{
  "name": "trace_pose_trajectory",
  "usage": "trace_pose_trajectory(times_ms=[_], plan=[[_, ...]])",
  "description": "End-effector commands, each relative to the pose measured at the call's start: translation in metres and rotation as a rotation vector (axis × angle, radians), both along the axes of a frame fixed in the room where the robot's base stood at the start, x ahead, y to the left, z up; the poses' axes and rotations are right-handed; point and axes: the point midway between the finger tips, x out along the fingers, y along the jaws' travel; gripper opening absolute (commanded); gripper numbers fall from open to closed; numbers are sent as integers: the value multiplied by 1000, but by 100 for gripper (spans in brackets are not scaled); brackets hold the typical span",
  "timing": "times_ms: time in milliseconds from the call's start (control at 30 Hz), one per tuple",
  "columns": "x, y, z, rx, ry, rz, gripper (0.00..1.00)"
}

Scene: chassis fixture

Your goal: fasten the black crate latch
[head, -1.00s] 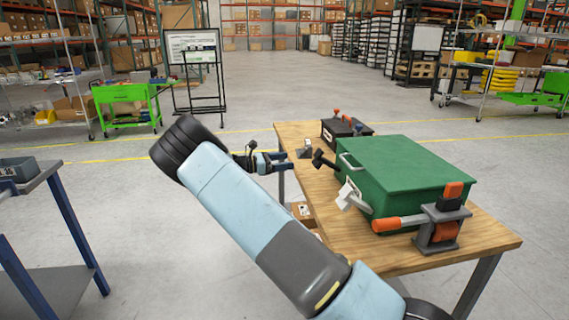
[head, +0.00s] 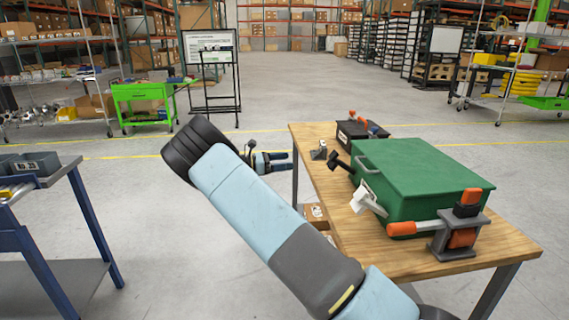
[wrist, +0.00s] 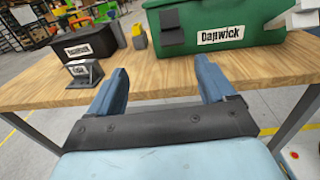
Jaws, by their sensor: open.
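The green crate (head: 425,175) sits on the wooden table, its label side facing my gripper. Its black latch (head: 340,162) sticks out from that side near the far end in the head view. In the wrist view the black latch (wrist: 171,27) shows ahead, left of the crate's label. A white latch (head: 368,200) also sticks out nearer the front; it is partly cut off in the wrist view. My gripper (head: 287,159) is open and empty, just off the table's left edge. In the wrist view my gripper (wrist: 162,70) points at the table edge, short of the crate and touching no latch.
A black box (wrist: 85,44), a small grey labelled bracket (wrist: 84,72) and a yellow-grey block (wrist: 139,37) are left of the crate. A blue-legged bench (head: 85,215) stands left. Open floor lies between.

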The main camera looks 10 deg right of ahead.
Motion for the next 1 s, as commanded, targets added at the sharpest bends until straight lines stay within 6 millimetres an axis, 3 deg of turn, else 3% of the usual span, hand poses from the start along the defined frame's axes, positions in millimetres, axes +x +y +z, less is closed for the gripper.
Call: trace_pose_trajectory(times_ms=[767,1000], plan=[[0,9,1,0,0,0,83],[1,31,1,0,0,2,83]])
